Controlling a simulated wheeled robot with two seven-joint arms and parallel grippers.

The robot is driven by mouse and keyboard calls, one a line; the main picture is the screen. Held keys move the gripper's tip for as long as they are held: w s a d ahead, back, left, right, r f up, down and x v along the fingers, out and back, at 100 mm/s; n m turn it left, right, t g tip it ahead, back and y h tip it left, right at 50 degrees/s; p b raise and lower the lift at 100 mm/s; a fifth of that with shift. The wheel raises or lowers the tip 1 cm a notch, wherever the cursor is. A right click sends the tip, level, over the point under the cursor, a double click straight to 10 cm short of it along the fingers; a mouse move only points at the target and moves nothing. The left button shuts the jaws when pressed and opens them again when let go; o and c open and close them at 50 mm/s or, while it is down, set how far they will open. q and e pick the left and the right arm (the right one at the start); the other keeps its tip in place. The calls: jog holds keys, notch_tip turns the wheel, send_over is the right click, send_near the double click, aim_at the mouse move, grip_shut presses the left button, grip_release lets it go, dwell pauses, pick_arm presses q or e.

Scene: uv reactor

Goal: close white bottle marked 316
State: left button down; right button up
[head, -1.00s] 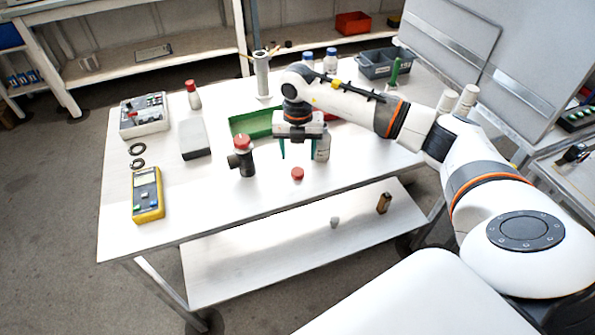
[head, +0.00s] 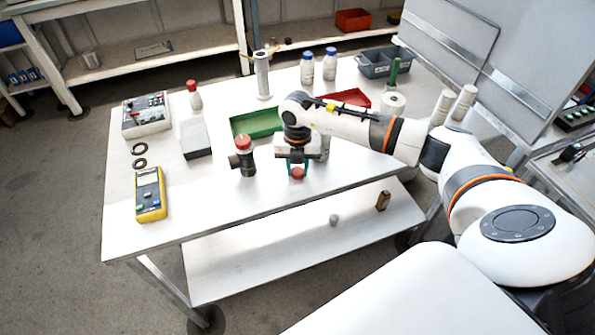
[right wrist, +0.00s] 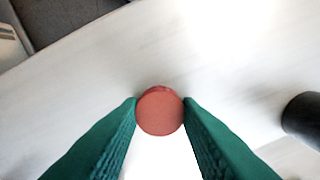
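My right gripper (head: 297,172) is low over the front part of the table, pointing down. Its green fingers sit on either side of a loose red cap (head: 297,174) and touch its edges. The right wrist view shows the round red cap (right wrist: 160,111) between the fingertips (right wrist: 160,104). My left gripper is not in view.
A dark fitting with a red top (head: 243,158) stands close left of the gripper. A green tray (head: 257,122), a red tray (head: 352,97) and two blue-capped bottles (head: 307,70) are behind. A yellow meter (head: 150,195) lies left. The table's front middle is clear.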

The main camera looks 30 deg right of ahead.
aim_at(297, 171)
jog(key=c, duration=0.3)
notch_tip(297, 171, up, 10)
jog(key=shift+b, duration=0.95)
